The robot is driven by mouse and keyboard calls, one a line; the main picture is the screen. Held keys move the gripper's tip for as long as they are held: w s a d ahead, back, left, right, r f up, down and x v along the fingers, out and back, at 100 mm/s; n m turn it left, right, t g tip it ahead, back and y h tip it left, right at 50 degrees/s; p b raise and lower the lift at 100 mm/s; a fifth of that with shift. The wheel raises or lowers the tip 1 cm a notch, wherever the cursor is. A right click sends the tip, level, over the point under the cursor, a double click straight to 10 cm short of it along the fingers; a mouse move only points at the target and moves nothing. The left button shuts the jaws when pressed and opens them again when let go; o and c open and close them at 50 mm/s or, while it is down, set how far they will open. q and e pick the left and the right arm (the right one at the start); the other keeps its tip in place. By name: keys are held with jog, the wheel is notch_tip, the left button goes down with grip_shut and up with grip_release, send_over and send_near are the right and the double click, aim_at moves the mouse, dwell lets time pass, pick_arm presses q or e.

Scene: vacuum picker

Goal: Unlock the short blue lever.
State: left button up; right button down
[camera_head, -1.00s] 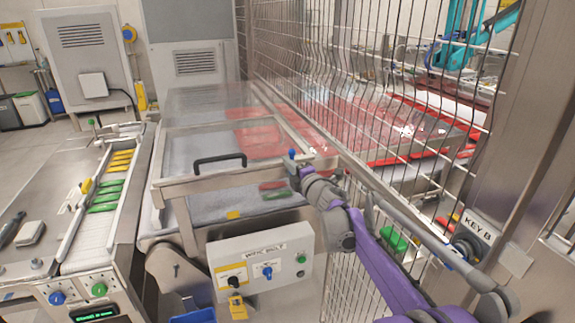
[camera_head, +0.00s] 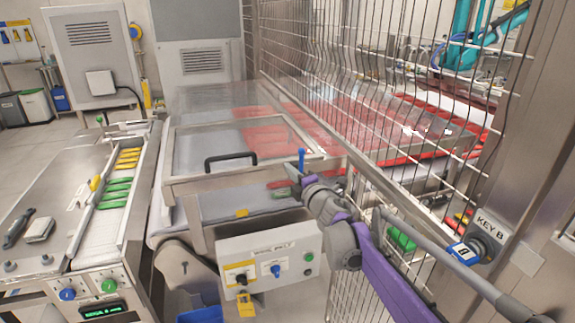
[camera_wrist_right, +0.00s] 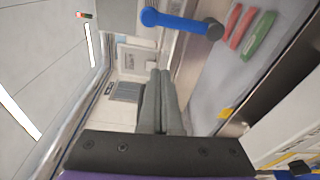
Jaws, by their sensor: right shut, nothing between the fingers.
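The short blue lever (camera_head: 301,159) stands upright at the front right of the clear-lidded conveyor cover, and its foot is hidden behind my right arm. In the right wrist view the blue lever (camera_wrist_right: 178,22) lies across the top, with a grey round pivot at its right end. My right gripper (camera_head: 290,172) is just in front of and below the lever in the head view. In the wrist view its fingers (camera_wrist_right: 160,76) are together and empty, with a visible gap to the lever. My left gripper is out of view.
A black handle (camera_head: 230,161) is on the cover frame. Below is a grey control panel (camera_head: 290,252) with a blue knob and yellow lock. A wire fence (camera_head: 360,90) and a KEY B post stand to the right. Green and red pieces lie under the cover.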

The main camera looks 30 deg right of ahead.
jog(key=s, duration=0.5)
jog(key=shift+s, duration=0.3)
jog(key=s+a+f+m+g+p, duration=0.1)
jog(key=s+a+f+m+g, duration=0.3)
jog(key=s, duration=0.5)
jog(key=s+a+f+m+g+y+p, duration=0.1)
jog(key=s+a+f+m+g, duration=0.3)
jog(key=s+a+f+m, duration=0.4)
jog(key=s+a+f+m+g+p, duration=0.3)
jog(key=s+a+f+m+g, duration=0.1)
jog(key=s+a, duration=0.6)
notch_tip(320, 180, down, 3)
jog(key=shift+s+r+m+y, duration=0.1)
jog(key=shift+s+m+y, duration=0.3)
jog(key=shift+s+m, duration=0.55)
